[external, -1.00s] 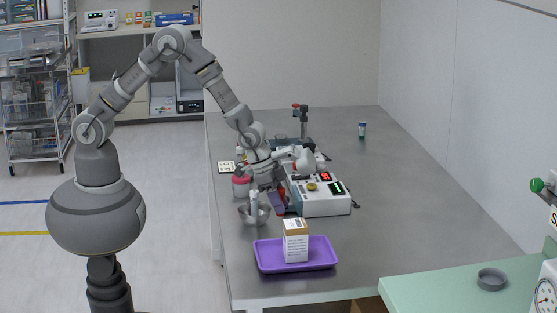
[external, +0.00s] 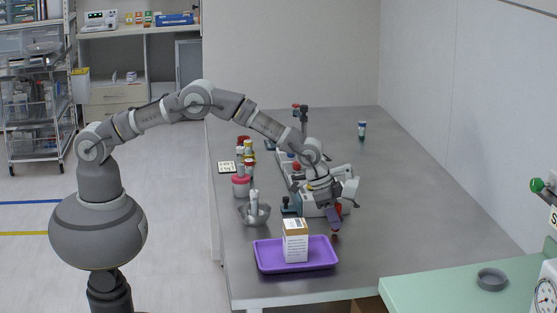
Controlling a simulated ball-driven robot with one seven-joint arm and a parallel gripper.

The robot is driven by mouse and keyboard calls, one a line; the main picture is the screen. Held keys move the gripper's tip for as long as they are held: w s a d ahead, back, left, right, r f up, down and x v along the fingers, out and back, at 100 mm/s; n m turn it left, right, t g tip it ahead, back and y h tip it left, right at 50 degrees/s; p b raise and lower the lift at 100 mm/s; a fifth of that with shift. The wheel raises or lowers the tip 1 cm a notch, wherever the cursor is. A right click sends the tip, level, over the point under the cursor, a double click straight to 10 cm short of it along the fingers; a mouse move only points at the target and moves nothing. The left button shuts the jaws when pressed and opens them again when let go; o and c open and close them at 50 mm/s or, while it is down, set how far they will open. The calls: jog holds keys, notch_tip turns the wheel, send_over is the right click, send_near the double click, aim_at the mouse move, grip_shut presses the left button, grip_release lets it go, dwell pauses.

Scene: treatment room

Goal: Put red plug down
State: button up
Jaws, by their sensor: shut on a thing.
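My gripper (external: 334,225) points down at the front right corner of the white device on the steel table. Its jaws are shut on a small dark red piece, which I take to be the red plug (external: 334,233). The plug shows just below the fingertips, low over the bare table or on it; I cannot tell whether it touches. My fingers and wrist hide part of the plug and much of the white device (external: 311,210).
A purple tray (external: 262,262) with a white-and-brown box (external: 296,243) stands in front, to the left. The steel table (external: 410,205) is clear to the right.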

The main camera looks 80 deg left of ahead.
jog(key=shift+f, duration=0.55)
jog(key=shift+r, duration=0.2)
jog(key=o, duration=1)
jog(key=shift+f, duration=0.15)
jog(key=p+v, duration=0.4)
jog(key=v, duration=0.8)
jog(key=shift+s, duration=0.1)
